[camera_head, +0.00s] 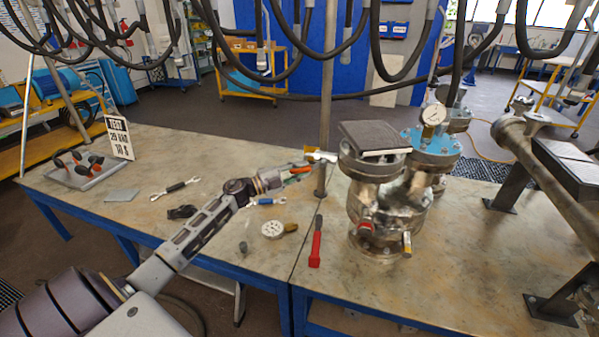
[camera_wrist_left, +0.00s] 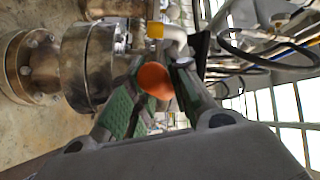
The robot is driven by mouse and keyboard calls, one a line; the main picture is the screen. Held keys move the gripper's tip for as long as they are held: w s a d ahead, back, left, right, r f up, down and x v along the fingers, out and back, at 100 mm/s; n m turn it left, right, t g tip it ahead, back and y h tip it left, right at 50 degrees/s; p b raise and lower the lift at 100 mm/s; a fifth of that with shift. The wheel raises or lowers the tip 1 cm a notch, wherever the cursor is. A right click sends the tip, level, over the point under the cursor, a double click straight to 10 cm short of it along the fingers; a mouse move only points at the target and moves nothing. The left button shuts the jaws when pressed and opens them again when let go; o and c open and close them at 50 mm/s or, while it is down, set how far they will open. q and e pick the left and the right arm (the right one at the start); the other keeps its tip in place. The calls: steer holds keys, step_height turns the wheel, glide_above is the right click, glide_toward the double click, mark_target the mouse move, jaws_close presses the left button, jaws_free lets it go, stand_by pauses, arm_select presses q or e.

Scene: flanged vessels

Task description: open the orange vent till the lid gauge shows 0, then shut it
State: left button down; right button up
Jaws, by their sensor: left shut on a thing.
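The flanged metal vessel (camera_head: 385,205) stands on the table. Its blue lid (camera_head: 432,148) carries a round white gauge (camera_head: 433,114); the needle is too small to read. The orange vent handle (camera_head: 300,170) shows at the end of my left arm, left of the vessel. In the left wrist view the orange handle (camera_wrist_left: 154,79) is a rounded piece between my green-padded fingers. My left gripper (camera_head: 306,166) is shut on it. How far the vent is turned cannot be told. My right gripper is not in view.
A dark flat block (camera_head: 375,137) lies on the vessel's left flange. A red-handled tool (camera_head: 316,243), a loose gauge (camera_head: 272,229) and wrenches (camera_head: 175,188) lie on the table. A test sign (camera_head: 118,138) stands at the left. Black hoses hang overhead; a large pipe (camera_head: 550,175) is at the right.

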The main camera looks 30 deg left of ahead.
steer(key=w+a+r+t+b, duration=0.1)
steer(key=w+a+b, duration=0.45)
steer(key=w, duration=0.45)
arm_select(q)
steer(key=w+d+f+n+t+y+b, duration=0.1)
steer(key=n+t+y, duration=0.4)
steer(key=n, duration=0.5)
steer(key=d+f+n+t+y+b, duration=0.3)
steer(key=d+f+n+t+y, duration=0.1)
steer(key=n, duration=0.6)
steer(key=shift+w+d+f+n+t+y, duration=0.2)
steer(key=shift+w+d+n+t+y, duration=0.2)
steer(key=shift+d+t+y, duration=0.65)
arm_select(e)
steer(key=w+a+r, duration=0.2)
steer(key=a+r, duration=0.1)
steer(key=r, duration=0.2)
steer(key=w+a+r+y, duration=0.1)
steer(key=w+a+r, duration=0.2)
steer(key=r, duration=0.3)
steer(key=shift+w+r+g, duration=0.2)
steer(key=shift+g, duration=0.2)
arm_select(q)
steer(key=shift+d+g+y, duration=0.15)
steer(key=shift+g+y, duration=0.1)
steer(key=c, duration=1.3)
jaws_free()
steer(key=v, duration=1.2)
steer(key=shift+r, duration=0.1)
